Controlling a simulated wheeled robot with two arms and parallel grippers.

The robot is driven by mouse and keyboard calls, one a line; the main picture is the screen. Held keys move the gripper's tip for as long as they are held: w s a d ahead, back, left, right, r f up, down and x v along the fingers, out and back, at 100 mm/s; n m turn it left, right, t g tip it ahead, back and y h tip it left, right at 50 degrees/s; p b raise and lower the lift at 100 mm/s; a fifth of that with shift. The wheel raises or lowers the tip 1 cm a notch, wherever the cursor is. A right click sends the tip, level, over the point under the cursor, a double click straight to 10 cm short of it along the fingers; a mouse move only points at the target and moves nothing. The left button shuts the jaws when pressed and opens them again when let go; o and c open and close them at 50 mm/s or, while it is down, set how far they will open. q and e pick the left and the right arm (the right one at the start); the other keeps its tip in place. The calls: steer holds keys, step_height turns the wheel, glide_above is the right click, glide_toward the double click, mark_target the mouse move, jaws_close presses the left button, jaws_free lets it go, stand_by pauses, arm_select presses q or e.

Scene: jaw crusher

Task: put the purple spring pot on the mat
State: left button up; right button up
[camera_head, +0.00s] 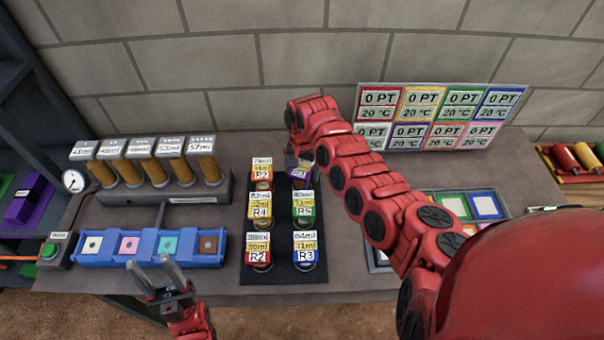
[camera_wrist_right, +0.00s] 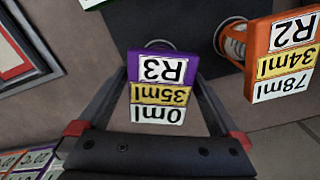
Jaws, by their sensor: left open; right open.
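The purple spring pot (camera_head: 299,172) is at the back right of the dark mat (camera_head: 284,272), its label turned askew. My right gripper (camera_wrist_right: 157,82) is open, with a finger on each side of the purple pot's label. Contact cannot be told. The pot's base is partly hidden, so I cannot tell whether it rests on the mat. My left gripper (camera_head: 153,264) is open and empty in front of the blue tray.
Several other spring pots stand on the mat, including an orange one (camera_wrist_right: 285,55) beside the purple pot and a green one (camera_head: 302,207) in front. A blue tray (camera_head: 100,262) and a brown-tube rack (camera_head: 150,185) stand left. A coloured sign panel (camera_head: 440,115) stands behind; my right arm covers the table's right.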

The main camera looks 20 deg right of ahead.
step_height(320, 180, up, 10)
steer(key=b, duration=0.2)
steer(key=shift+f+b, duration=0.25)
steer(key=shift+b, duration=0.15)
steer(key=shift+s+r, duration=0.1)
steer(key=shift+r, duration=0.45)
